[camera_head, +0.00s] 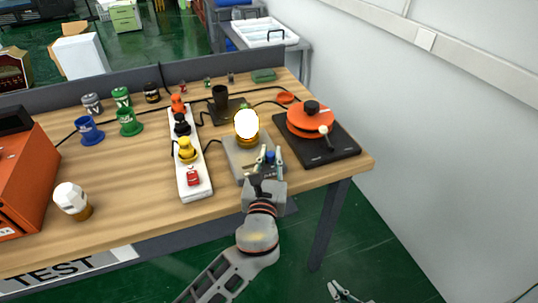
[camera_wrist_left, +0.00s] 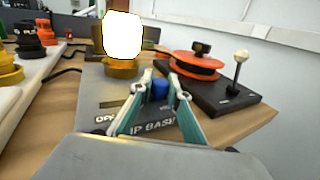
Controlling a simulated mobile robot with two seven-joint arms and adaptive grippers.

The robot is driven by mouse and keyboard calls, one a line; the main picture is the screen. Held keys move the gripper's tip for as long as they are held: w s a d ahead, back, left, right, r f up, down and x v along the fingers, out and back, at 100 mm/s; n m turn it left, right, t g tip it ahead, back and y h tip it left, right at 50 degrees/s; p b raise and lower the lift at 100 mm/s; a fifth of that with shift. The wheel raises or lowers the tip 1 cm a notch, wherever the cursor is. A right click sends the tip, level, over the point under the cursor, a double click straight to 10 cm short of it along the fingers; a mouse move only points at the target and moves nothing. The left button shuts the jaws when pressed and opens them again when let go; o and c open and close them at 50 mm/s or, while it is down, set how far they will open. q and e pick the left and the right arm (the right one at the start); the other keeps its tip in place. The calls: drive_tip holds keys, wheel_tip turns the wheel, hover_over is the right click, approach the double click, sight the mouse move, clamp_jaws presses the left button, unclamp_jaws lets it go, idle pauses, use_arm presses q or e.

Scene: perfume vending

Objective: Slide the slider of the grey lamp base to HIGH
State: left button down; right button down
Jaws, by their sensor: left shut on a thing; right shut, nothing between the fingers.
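The grey lamp base (camera_head: 233,150) stands on the wooden table, with a brightly glowing white bulb (camera_head: 247,123) on a yellow collar. In the left wrist view the base (camera_wrist_left: 97,92) shows a slot and partly hidden lettering that begins with "O". Its blue slider knob (camera_wrist_left: 160,90) sits between the fingers of my left gripper (camera_wrist_left: 160,84), which is shut on it. In the head view, my left gripper (camera_head: 267,162) is over the right part of the base. My right gripper (camera_head: 345,293) is shut and empty, low over the green floor.
A white power strip (camera_head: 193,184) with coloured plugs lies left of the base. A black plate (camera_head: 340,146) with an orange disc (camera_head: 309,119) and a white-knobbed lever is close on the right. A white-and-amber bulb (camera_head: 72,199) lies at the left front. Bare table lies between.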

use_arm(q)
drive_tip(key=c, duration=2)
unclamp_jaws()
drive_tip(key=shift+d, duration=0.2)
drive_tip(key=shift+o, duration=0.5)
drive_tip(key=shift+d, duration=0.1)
drive_tip(key=shift+s, duration=0.15)
drive_tip(key=s+a, duration=0.2)
drive_tip(key=s, duration=0.9)
drive_tip(key=shift+s, duration=0.25)
